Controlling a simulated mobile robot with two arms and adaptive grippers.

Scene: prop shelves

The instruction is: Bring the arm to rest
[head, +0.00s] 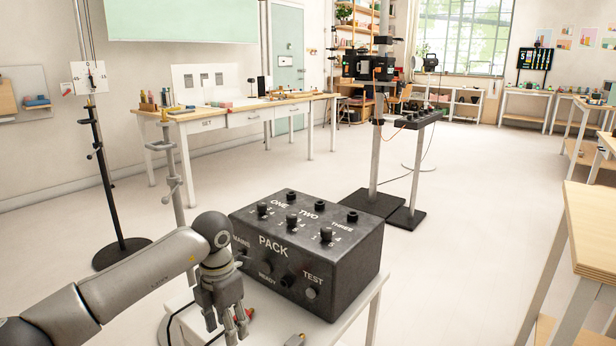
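My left arm comes in from the lower left. Its gripper (226,322) points down in front of the left end of a black box marked PACK (268,262). The fingers are spread with gaps between them, and I see nothing held. The gripper's wrist hides part of the box's left end. My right gripper is not in view.
The box stands on a small white table (352,312). A small red thing (250,314) lies beside the fingers, partly hidden. A black-based stand (122,252) is at left. A wooden-topped table (597,235) is at right. The middle floor is clear.

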